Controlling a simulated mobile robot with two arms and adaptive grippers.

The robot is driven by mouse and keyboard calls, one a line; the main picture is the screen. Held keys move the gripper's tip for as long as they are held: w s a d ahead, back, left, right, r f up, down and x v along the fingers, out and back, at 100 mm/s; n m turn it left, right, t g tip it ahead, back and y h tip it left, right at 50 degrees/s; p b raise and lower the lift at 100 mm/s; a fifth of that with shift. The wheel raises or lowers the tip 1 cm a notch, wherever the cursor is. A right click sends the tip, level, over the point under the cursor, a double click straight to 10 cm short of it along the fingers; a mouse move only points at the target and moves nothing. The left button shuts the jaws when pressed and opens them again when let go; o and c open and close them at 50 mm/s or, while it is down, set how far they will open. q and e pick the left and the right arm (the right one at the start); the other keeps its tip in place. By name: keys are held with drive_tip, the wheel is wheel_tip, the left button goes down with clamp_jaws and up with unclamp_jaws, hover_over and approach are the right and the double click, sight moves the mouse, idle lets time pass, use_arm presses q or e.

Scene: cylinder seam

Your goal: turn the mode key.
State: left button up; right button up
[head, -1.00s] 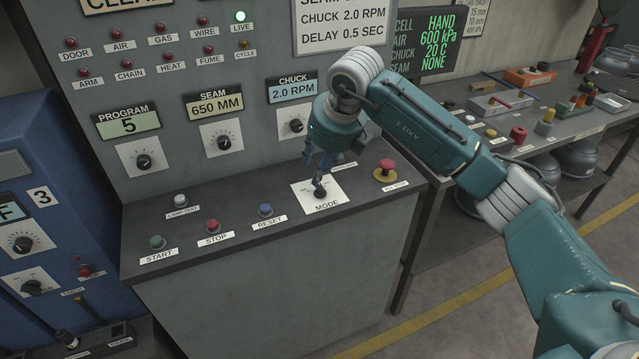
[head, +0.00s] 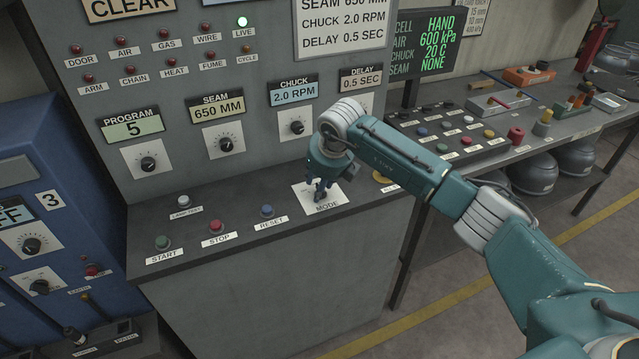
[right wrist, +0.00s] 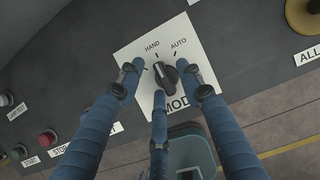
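The mode key (right wrist: 167,75) is a black knob on a white plate (right wrist: 125,57) marked HAND and AUTO, on the console's sloped top. In the right wrist view its pointer mark is on the upper left side, towards HAND. My right gripper (right wrist: 160,78) has three blue fingers spread around the key, with gaps seen between fingertips and knob; contact is not clear. In the head view the gripper (head: 321,187) points down over the plate (head: 330,204) and largely hides the key. My left gripper is not in view.
Start (head: 162,242), stop (head: 216,227) and reset (head: 267,211) buttons sit left of the plate. A round yellow base (right wrist: 303,14) lies to its right. The screen (head: 437,40) reads HAND. A bench (head: 560,128) with buttons and parts stands at the right.

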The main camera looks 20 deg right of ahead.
drive_tip(key=shift+c, duration=0.2)
clamp_jaws()
drive_tip(key=m+h+b, duration=0.1)
drive_tip(key=m+b, duration=0.1)
drive_tip(key=m+h+b, duration=0.1)
drive_tip(key=m+b, duration=0.1)
drive_tip(key=shift+w+a+f+m, duration=0.1)
drive_tip(key=shift+w+f+m, duration=0.1)
drive_tip(key=shift+m, duration=0.2)
drive_tip(key=shift+r+m+g+h+b, duration=0.1)
drive_tip(key=shift+m+g+h+b, duration=0.2)
drive_tip(key=shift+m+b, duration=0.55)
drive_tip(key=shift+r+m+g+h+b, duration=0.15)
drive_tip(key=shift+m+h+b, duration=0.35)
drive_tip(key=shift+m, duration=0.65)
